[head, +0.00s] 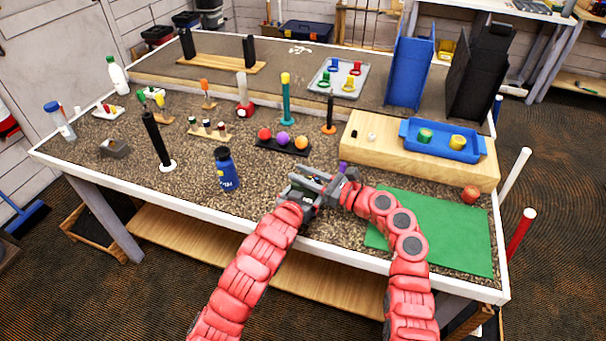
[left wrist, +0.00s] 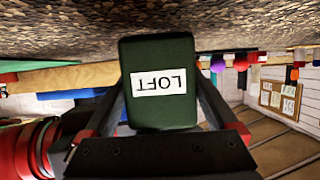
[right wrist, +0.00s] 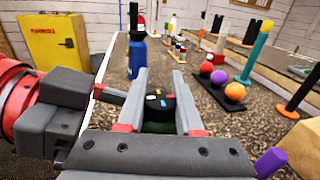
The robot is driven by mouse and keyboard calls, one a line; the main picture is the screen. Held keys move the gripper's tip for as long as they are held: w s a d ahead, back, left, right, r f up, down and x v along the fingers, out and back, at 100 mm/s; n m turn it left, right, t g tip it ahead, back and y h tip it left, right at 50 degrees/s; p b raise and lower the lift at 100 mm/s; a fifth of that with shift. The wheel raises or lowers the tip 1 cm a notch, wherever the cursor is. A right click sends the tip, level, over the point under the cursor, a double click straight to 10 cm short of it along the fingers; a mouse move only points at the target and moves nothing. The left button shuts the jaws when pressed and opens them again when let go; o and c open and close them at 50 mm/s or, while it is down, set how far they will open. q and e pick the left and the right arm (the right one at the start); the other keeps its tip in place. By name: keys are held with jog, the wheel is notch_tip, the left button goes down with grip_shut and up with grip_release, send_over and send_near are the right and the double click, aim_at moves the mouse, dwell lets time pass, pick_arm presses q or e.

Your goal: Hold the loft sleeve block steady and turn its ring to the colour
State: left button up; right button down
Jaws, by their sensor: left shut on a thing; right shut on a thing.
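The loft sleeve block is dark green with a white LOFT label, upside down in the left wrist view (left wrist: 177,49). My left gripper (head: 303,194) is shut on its sides near the front edge of the bench. The ring (right wrist: 160,106) is black with several small coloured marks on top, including yellow, blue and red. My right gripper (right wrist: 160,100) is shut on the ring, with a finger on either side, and it comes in from the right in the head view (head: 322,180). In the head view the grippers mostly hide the block and ring.
A blue bottle (head: 225,170) stands left of my grippers. A rack of coloured balls (head: 282,146) is behind them. A purple object (head: 343,167) is close by my right gripper. A green mat (head: 450,240) lies to the right, mostly clear.

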jog(key=shift+r+n+g+y, duration=0.1)
jog(key=shift+n+g+y, duration=0.4)
jog(key=shift+n+g, duration=0.3)
jog(key=shift+s+n+g+y, duration=0.15)
jog(key=shift+n+g+y, duration=0.2)
jog(key=shift+n+g, duration=0.55)
jog(key=shift+s+n+g+y, duration=0.1)
jog(key=shift+n+g+y, duration=0.3)
jog(key=shift+g, duration=0.9)
jog(key=shift+s+a+f, duration=0.1)
jog(key=shift+f, duration=0.1)
jog(key=shift+s+n+g, duration=0.2)
jog(key=shift+n+g, duration=0.1)
jog(key=shift+g, duration=0.2)
jog(key=c, duration=0.6)
grip_release()
jog(key=shift+r, duration=0.1)
jog(key=shift+o, duration=0.2)
jog(key=s+d, duration=0.1)
jog(key=d, duration=1.1)
jog(key=shift+s, duration=0.25)
